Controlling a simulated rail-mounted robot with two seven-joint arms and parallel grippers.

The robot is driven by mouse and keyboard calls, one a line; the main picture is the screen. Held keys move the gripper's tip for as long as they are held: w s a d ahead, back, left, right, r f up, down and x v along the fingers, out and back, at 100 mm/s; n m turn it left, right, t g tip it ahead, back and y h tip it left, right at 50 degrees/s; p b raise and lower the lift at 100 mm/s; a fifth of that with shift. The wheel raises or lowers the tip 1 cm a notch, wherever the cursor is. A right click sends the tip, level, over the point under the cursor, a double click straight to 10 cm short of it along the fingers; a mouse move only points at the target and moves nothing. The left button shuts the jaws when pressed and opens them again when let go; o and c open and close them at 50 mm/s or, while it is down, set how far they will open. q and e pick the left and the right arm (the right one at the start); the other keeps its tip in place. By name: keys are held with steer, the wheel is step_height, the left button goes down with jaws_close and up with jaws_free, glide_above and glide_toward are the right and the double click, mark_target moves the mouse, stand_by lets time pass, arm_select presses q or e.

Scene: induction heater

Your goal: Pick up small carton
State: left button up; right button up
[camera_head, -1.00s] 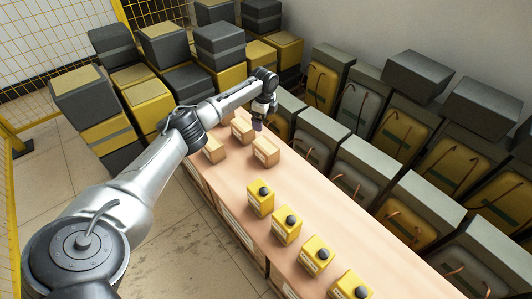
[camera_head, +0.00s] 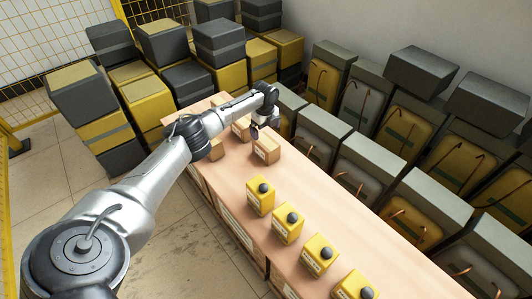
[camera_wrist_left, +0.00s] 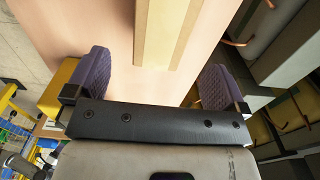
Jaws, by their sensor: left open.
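Several small tan cartons stand at the far end of the long table. One small carton (camera_head: 267,150) stands closest to my left gripper (camera_head: 255,131); others stand behind (camera_head: 241,128) and to the left, partly behind my arm (camera_head: 216,149). My left gripper points down just beside and above the nearest carton. In the left wrist view, the left gripper (camera_wrist_left: 155,82) is open, with purple ridged pads wide apart. A carton (camera_wrist_left: 168,35) shows ahead between the pads, with gaps on both sides. My right gripper is not in view.
The light wooden table (camera_head: 225,185) also bears a row of yellow boxes with black knobs (camera_head: 260,196). Grey and yellow units (camera_head: 372,167) line its right side. Stacked grey and yellow crates (camera_head: 145,95) stand at the left back.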

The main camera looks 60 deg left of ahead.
mark_target(266, 141)
arm_select(q)
steer(key=shift+w+d+f+b, duration=0.1)
steer(key=shift+w+f+b, duration=0.05)
steer(key=shift+f+b, duration=2.1)
steer(key=shift+f, duration=0.8)
steer(key=shift+r, duration=0.1)
steer(key=shift+c, duration=1.2)
steer(key=c, duration=1.2)
